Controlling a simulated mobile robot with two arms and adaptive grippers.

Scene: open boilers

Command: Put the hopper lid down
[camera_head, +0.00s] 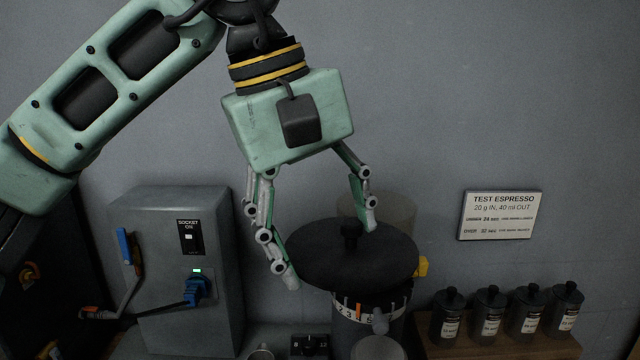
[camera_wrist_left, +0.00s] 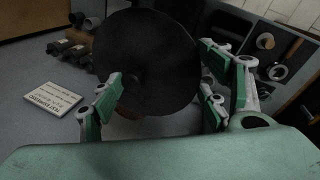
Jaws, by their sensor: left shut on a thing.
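The hopper lid (camera_head: 385,262) is a dark round disc with a black knob (camera_head: 350,236) on top. My left gripper (camera_head: 331,255) is shut on it, with one finger at its left edge and the other at its far side. The lid also shows in the wrist view (camera_wrist_left: 150,55), between the left gripper's fingers (camera_wrist_left: 160,115). A pale see-through hopper (camera_head: 385,206) shows partly behind the lid. Below the lid is the dark grinder with a white numbered ring (camera_head: 372,308). The lid hides where hopper and grinder meet. My right gripper is not in view.
A grey socket box (camera_head: 185,260) with a blue plug (camera_head: 198,290) stands to the left. Several dark labelled canisters (camera_head: 489,311) stand on a wooden shelf (camera_head: 500,345) at the right. A sign (camera_head: 501,215) hangs on the wall. Small items sit near the grinder's base.

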